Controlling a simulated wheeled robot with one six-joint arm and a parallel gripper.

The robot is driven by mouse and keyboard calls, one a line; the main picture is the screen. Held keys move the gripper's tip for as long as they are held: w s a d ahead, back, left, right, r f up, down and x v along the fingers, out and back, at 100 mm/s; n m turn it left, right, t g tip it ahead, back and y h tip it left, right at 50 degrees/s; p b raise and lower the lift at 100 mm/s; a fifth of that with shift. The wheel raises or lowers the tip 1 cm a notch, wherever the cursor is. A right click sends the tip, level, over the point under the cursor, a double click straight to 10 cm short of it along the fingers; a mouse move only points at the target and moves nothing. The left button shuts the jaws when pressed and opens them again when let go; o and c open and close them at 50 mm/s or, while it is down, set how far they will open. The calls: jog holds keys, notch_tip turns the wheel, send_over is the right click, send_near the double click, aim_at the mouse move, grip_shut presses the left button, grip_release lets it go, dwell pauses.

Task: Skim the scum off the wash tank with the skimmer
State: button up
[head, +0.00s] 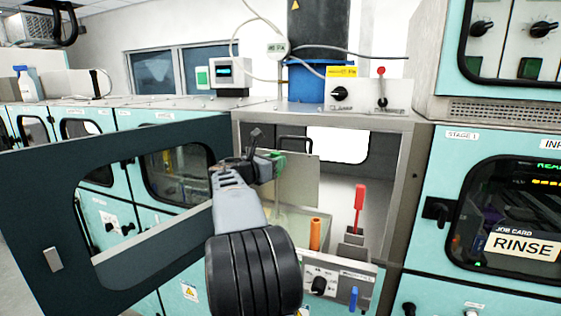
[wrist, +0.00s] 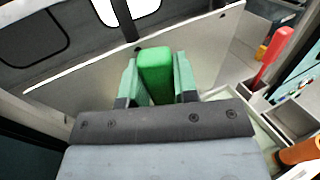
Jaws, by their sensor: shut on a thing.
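My gripper (wrist: 157,82) is shut on a green handle (wrist: 155,65), with one pale green finger on each side of it. In the head view the green handle (head: 278,160) shows just past my fingers, inside the open bay. The wash tank (head: 287,222) is partly visible below, behind my arm. Its liquid surface and any scum cannot be made out.
A red-handled tool (head: 360,197) stands upright in a holder at right, with an orange handle (head: 315,234) nearer. A pale panel (head: 303,178) stands behind my gripper. The open dark door (head: 40,190) is at left. The bay's steel frame (head: 407,190) bounds the right.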

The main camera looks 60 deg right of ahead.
jog(key=w+a+p, duration=0.1)
jog(key=w+p, duration=0.2)
jog(key=w, duration=0.4)
jog(key=shift+a+p, duration=0.3)
jog(key=shift+a, duration=0.15)
dwell(0.5)
jog(key=s+a+b, duration=0.2)
jog(key=a, duration=0.6)
dwell(0.7)
jog(key=shift+s+b, duration=0.15)
jog(key=shift+b, duration=0.15)
jog(key=shift+s+d+b, duration=0.25)
jog(key=shift+s+d, duration=0.05)
jog(key=shift+s, duration=0.65)
jog(key=shift+s+d+b, duration=0.25)
jog(key=shift+s, duration=0.65)
